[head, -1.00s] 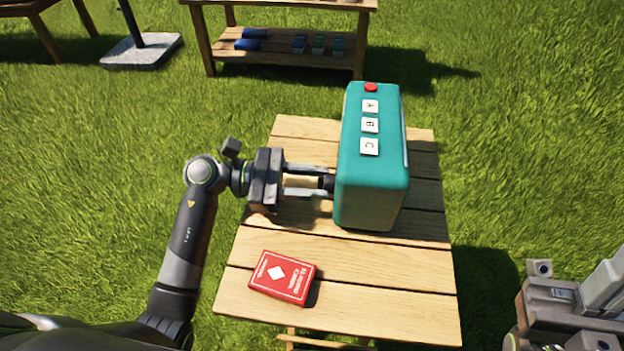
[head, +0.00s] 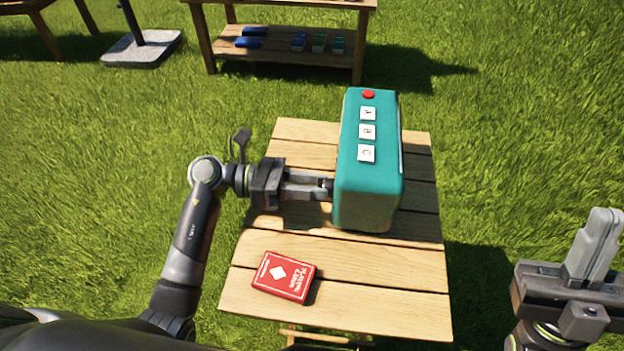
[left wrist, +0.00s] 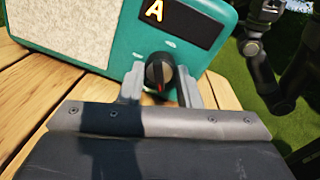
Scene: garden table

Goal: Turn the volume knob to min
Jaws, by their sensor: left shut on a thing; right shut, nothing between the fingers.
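A teal radio (head: 368,190) stands on the slatted wooden table (head: 330,310), with a red button and white A, B and C buttons on top. In the left wrist view its front (left wrist: 115,65) shows a pale speaker panel, a dark display with a lit "A", and the black volume knob (left wrist: 160,74) with a red mark pointing down. My left gripper (head: 322,187) is at the radio's left side and shut on the knob, one finger on each side of it in the left wrist view (left wrist: 158,88). My right gripper (head: 602,235) is shut and empty, off the table at the lower right.
A red card box (head: 284,277) lies on the near left of the table. A second wooden table with a lower shelf (head: 290,57) stands behind on the grass. A grey stand base (head: 140,50) is at the far left.

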